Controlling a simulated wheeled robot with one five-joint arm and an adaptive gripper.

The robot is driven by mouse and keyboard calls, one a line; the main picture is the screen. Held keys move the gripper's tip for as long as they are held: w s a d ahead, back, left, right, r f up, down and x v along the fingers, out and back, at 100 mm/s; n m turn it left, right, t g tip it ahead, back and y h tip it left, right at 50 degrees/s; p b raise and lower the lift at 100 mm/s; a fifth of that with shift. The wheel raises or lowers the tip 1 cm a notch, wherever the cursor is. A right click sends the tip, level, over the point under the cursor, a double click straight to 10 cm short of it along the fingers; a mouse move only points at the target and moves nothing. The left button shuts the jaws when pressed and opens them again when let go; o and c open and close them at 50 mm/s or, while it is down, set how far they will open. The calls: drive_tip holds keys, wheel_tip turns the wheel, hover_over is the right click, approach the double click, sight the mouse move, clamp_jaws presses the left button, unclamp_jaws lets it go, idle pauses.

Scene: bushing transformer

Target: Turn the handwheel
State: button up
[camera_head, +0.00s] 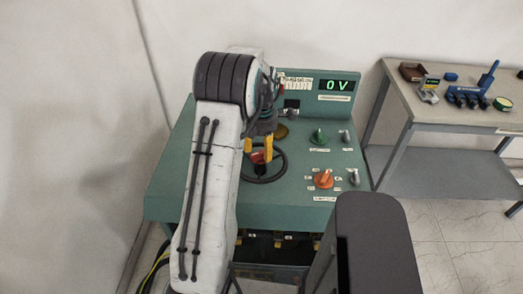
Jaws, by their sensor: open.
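The handwheel is a thin black ring (284,167) on the sloped green top of the control cabinet (225,205), left of the orange knob. My white arm reaches over the cabinet from the front and hides the left part of the wheel. My gripper (258,150) points down over the wheel's upper left part, with its yellow fingertips apart. An orange-red part shows just below the fingertips. I cannot tell whether the fingers touch the wheel.
A green knob (319,137), an orange knob (323,179) and grey switches sit right of the wheel. A lit display (337,85) reads 0 V. A side table (430,112) with tools stands at right. Tiled floor (460,240) shows clear below it.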

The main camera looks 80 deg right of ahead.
drive_tip(key=shift+f, duration=0.7)
clamp_jaws()
